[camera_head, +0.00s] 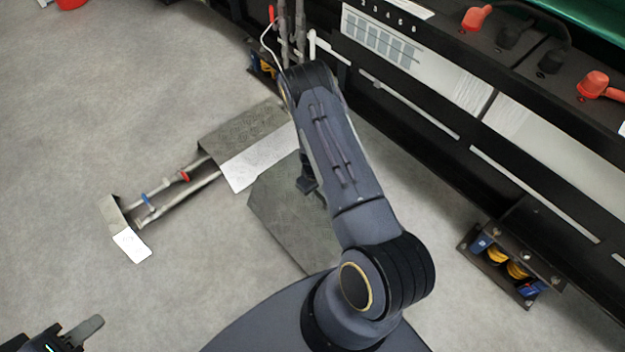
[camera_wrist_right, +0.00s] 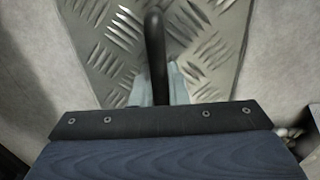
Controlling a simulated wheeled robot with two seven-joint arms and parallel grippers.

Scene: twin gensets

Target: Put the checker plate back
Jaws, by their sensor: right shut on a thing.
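The checker plate (camera_head: 285,215) is a grey, raised-pattern sheet lying partly behind my right arm in the head view. In the right wrist view the checker plate (camera_wrist_right: 105,45) spreads under the fingers, with a black handle (camera_wrist_right: 154,50) standing up from it. My right gripper (camera_wrist_right: 162,88) is shut on this handle. In the head view the arm hides most of that gripper. I cannot tell how far the plate is off the floor. My left gripper (camera_head: 75,335) is at the bottom left corner, partly cut off, away from the plate.
A pipe run with a red valve handle (camera_head: 183,177) and a blue one (camera_head: 150,200) lies left of the plate, between a patterned cover (camera_head: 245,135) and a small end piece (camera_head: 125,228). A genset frame (camera_head: 430,165) with spring mounts (camera_head: 510,262) stands right.

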